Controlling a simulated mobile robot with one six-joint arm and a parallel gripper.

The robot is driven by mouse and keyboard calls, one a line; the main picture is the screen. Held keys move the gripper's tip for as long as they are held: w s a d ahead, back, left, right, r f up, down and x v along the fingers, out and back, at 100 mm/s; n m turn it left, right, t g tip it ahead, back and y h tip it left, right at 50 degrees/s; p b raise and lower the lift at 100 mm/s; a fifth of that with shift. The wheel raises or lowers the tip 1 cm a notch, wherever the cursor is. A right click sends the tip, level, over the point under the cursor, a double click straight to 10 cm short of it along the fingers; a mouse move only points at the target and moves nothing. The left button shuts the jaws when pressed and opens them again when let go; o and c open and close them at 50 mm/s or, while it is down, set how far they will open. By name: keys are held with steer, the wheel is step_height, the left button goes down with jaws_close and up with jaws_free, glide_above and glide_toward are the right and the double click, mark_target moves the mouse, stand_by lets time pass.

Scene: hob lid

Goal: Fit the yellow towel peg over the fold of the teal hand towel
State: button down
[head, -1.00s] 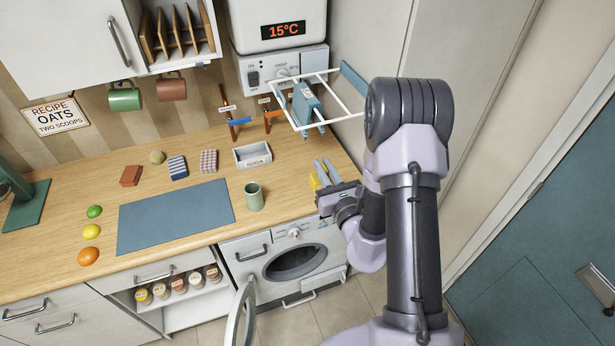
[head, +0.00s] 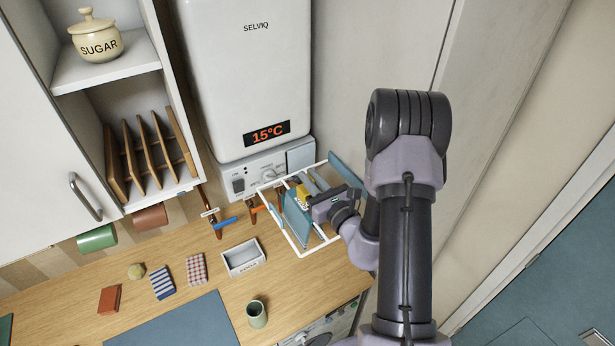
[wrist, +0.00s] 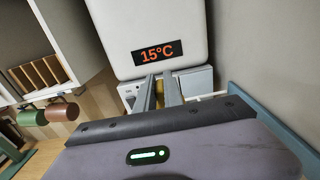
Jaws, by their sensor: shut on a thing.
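My gripper (head: 313,183) is shut on the yellow towel peg (head: 302,195), up at the wall drying rack. The wrist view shows only a little of the peg (wrist: 159,88) between the two grey fingers (wrist: 162,92). The teal hand towel (head: 295,222) hangs folded over the rack in the head view. The peg appears just behind the towel's upper edge in the picture; I cannot tell whether they touch.
The counter below holds a soda tray (head: 243,258) and a green cup (head: 257,314).

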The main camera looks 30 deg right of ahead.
steer(key=shift+w+f+b, duration=0.15)
steer(key=shift+f+b, duration=0.1)
steer(key=shift+b, duration=0.15)
step_height(320, 180, down, 6)
steer(key=b, duration=0.6)
steer(key=shift+f, duration=0.1)
steer(key=shift+f+b, duration=0.1)
steer(key=shift+b, duration=0.4)
stand_by(0.6)
steer(key=shift+f+b, duration=0.75)
steer(key=shift+r, duration=0.1)
steer(key=c, duration=1.4)
jaws_free()
